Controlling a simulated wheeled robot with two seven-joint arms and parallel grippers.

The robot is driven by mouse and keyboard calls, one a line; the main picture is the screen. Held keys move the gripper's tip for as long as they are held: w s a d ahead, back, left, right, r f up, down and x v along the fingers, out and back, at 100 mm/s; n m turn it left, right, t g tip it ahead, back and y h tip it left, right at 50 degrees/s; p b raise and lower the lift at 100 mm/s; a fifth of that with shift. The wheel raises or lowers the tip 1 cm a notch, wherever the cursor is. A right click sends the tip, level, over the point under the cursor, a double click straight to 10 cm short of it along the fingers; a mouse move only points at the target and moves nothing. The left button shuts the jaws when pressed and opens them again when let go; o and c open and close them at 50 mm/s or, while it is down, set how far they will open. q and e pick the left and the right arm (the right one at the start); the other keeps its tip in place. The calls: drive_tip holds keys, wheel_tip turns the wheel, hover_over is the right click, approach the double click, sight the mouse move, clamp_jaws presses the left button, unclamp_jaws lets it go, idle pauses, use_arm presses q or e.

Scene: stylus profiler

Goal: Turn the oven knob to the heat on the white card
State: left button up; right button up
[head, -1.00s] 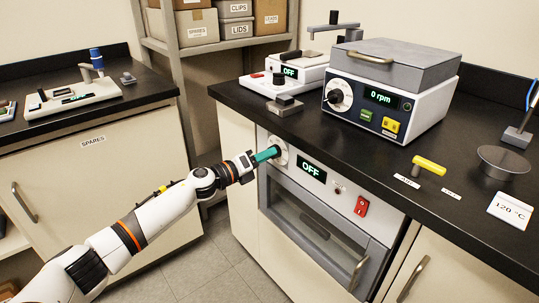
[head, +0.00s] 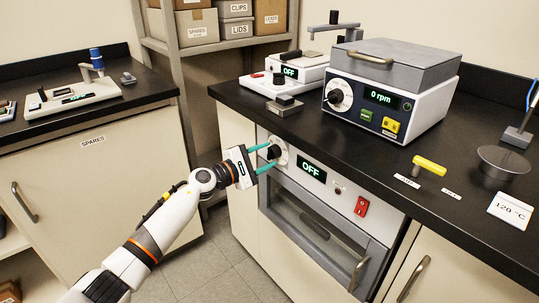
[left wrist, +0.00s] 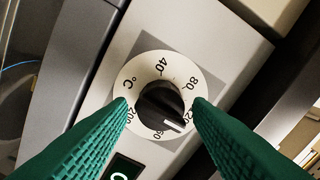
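The oven knob (head: 274,151) is black on a white dial at the oven's upper left. In the left wrist view the knob (left wrist: 158,103) has a white pointer line aimed lower right, seemingly between 120 and 160; the 120 is partly hidden by a finger. My left gripper (head: 266,157) is open, its green fingers on either side of the knob; gaps show between knob and fingertips in the left wrist view (left wrist: 161,101). The oven display (head: 312,171) reads OFF. The white card (head: 510,210) on the counter reads 120 °C. My right gripper is not in view.
The oven has a red switch (head: 361,206) and a door handle (head: 357,273).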

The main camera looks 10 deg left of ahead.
use_arm(q)
drive_tip(key=shift+o, duration=0.8)
drive_tip(key=v, duration=0.8)
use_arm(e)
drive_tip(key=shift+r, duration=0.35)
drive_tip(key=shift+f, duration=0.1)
